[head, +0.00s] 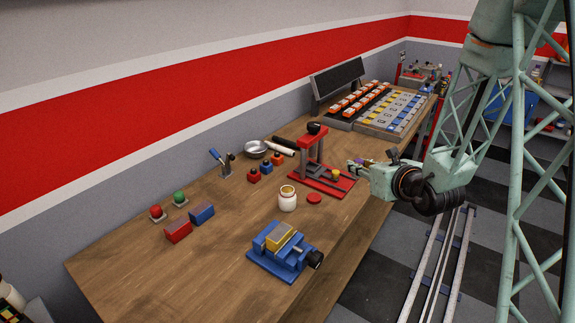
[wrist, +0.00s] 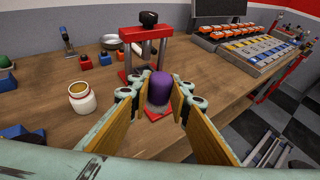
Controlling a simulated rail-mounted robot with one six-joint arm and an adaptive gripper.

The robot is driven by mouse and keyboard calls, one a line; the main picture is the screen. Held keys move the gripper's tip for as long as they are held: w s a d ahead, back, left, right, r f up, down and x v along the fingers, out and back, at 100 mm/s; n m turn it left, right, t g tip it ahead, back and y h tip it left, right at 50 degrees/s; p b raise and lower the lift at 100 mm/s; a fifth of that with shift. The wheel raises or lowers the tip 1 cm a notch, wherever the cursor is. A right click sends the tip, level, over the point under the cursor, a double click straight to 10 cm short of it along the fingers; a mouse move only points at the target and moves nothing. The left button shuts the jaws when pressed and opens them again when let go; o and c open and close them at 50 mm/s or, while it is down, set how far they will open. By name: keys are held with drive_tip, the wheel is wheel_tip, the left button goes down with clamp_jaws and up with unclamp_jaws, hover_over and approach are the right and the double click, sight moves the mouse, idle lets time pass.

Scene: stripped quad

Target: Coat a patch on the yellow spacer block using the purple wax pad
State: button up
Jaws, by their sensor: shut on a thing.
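The purple wax pad (wrist: 160,88) is a rounded purple piece held between the yellow-lined fingers of my gripper (wrist: 157,96). In the head view my gripper (head: 357,167) is at the right side of the workbench, just right of the red press, apart from the vise. The yellow spacer block (head: 281,236) sits in the jaws of a blue vise (head: 267,258) at the bench's near edge. In the wrist view only part of the blue vise (wrist: 20,135) shows at lower left. The block's whole top is too small to judge.
A red press (head: 312,146) stands close left of my gripper. Red and blue blocks (head: 202,214) are farther left. Bare wood (head: 140,275) lies left of the vise.

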drive_tip(key=w+a+f+n+g+y+b, duration=0.1)
drive_tip(key=a+n+g+y+b, duration=0.1)
drive_tip(key=a, duration=0.9)
drive_tip(key=w+a+n+g+y+b, duration=0.1)
drive_tip(key=a+n+g+y+b, duration=0.1)
drive_tip(key=a, duration=1)
drive_tip(key=shift+w+f+n+y, duration=0.4)
drive_tip(key=shift+n+y, duration=0.5)
drive_tip(key=shift+n, duration=0.3)
drive_tip(key=shift+f, duration=0.15)
drive_tip(key=shift+f+b, duration=1.1)
drive_tip(key=shift+f, duration=1.7)
drive_tip(key=shift+f+b, duration=0.5)
drive_tip(key=shift+f, duration=0.05)
drive_tip(key=shift+r, duration=0.1)
wheel_tip(320, 180, up, 7)
drive_tip(key=p, duration=0.2)
drive_tip(key=shift+p, duration=0.35)
